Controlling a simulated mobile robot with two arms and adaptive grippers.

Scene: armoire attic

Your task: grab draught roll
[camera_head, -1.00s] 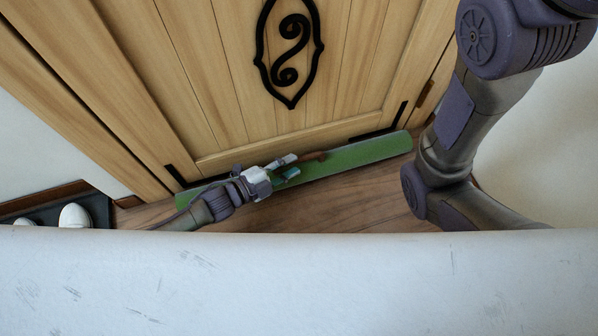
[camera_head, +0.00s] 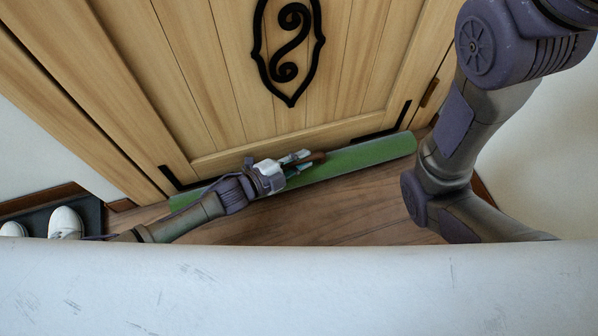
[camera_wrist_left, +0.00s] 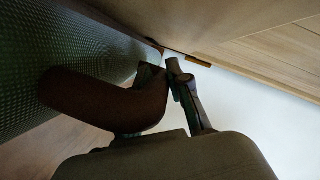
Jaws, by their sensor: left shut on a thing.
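The draught roll (camera_head: 365,153) is a long green cylinder lying on the floor along the foot of the wooden door. It has a brown handle (camera_wrist_left: 105,101), which shows as a curved loop in the left wrist view. My left gripper (camera_head: 306,161) is at the middle of the roll and shut on the handle. In the left wrist view its fingers (camera_wrist_left: 170,85) meet at the handle's end, and the roll's textured green side (camera_wrist_left: 65,62) fills the left. My right gripper is out of view; only my right arm shows at the right.
The wooden door (camera_head: 225,75) with black ironwork stands directly behind the roll. White shoes (camera_head: 66,222) sit on a dark tray (camera_head: 92,214) at the lower left. A narrow strip of wooden floor (camera_head: 345,215) is free in front of the roll. White walls flank the door.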

